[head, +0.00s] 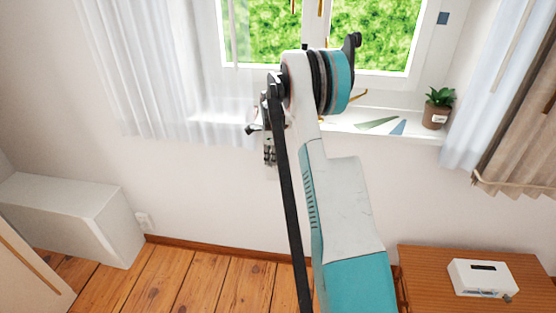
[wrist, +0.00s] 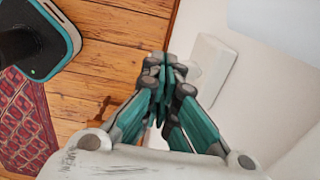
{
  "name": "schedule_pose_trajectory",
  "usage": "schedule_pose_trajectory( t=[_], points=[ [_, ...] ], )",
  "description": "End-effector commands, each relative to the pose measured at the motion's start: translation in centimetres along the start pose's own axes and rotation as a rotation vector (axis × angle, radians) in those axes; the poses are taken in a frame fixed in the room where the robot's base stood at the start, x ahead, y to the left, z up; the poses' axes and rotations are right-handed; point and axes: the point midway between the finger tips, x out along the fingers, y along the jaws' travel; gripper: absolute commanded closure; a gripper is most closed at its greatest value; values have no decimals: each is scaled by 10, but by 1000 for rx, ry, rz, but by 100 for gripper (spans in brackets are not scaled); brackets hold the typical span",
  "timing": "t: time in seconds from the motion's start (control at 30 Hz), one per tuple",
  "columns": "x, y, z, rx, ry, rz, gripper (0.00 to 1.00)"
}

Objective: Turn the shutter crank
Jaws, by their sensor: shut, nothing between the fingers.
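I cannot make out the shutter crank for certain in either view. A thin brass-coloured bar (head: 358,95) shows at the window sill, just right of my arm, and my arm hides part of that area. My gripper (head: 269,155) hangs below the sill in front of the white wall, small and partly hidden by my arm. In the wrist view my gripper (wrist: 160,78) is shut, with its teal fingers together and nothing between them. It is apart from the brass-coloured bar.
The white sill (head: 365,124) holds a potted plant (head: 436,108) and flat coloured pieces (head: 378,123). Sheer curtains (head: 165,80) hang beside the window. A wooden table (head: 425,270) with a white box (head: 482,278) stands lower right. A white cabinet (head: 75,205) stands left. Floor between is clear.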

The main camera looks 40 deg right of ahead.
Motion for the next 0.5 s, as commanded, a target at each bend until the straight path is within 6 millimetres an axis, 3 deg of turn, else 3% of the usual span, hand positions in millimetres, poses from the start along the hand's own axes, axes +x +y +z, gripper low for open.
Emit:
schedule_pose_trajectory(
  t=[0.5],
  points=[
    [6,0,25,-1,0,0,100]
  ],
)
